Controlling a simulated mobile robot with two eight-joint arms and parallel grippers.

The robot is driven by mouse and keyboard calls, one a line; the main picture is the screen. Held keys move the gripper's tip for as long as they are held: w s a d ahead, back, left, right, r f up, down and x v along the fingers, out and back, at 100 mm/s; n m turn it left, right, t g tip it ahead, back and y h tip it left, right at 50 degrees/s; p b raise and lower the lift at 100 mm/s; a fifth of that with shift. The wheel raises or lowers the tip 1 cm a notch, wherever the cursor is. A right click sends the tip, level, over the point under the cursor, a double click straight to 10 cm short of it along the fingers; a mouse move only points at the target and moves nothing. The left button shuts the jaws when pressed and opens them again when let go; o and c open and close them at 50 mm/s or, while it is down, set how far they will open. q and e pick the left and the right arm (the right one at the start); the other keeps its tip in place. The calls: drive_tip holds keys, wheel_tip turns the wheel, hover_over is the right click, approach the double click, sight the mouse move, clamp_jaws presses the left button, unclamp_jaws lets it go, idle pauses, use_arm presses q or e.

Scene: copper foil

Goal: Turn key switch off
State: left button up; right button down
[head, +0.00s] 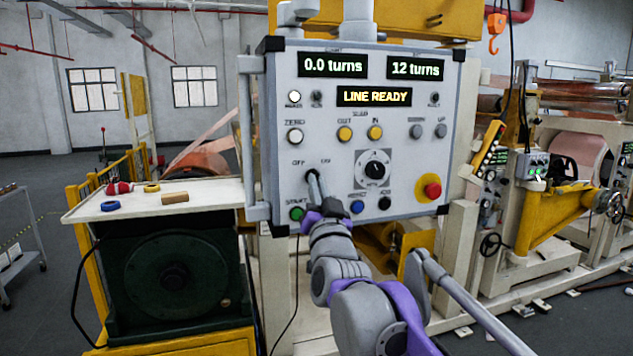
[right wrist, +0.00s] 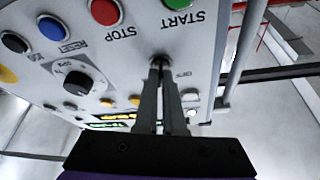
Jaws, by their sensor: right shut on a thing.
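The key switch (head: 310,174) is at the lower left of the grey control panel (head: 440,110), under the labels OFF and ON. It also shows in the right wrist view (right wrist: 157,62), at the tips of the fingers. My right gripper (head: 316,182) reaches up to it from below and is shut on its key. In the right wrist view the two fingers of my right gripper (right wrist: 160,72) come close together at the switch. The fingers hide most of the key, so I cannot tell which way it points. My left gripper is not in view.
A green START button (head: 296,213) sits just below the switch, with a blue button (head: 357,207) to its right. A red emergency stop (head: 432,190) is at the lower right. The panel display (head: 374,96) reads LINE READY. A vertical handle (head: 250,140) runs along the left edge.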

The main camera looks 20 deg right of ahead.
use_arm(q)
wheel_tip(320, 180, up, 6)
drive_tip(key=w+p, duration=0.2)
drive_tip(key=p, duration=0.1)
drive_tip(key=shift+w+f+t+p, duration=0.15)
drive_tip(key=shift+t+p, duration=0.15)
use_arm(e)
drive_tip(key=shift+d+n+g+y, duration=0.15)
drive_tip(key=shift+n+y, duration=1.1)
drive_tip(key=shift+n, duration=1.1)
drive_tip(key=shift+d+n+g+y, duration=0.1)
drive_tip(key=shift+n+y, duration=1.2)
drive_tip(key=shift+n, duration=1.1)
drive_tip(key=shift+d+n+g+y, duration=0.15)
drive_tip(key=shift+n+y, duration=1.1)
drive_tip(key=shift+n, duration=1.1)
drive_tip(key=c, duration=1)
unclamp_jaws()
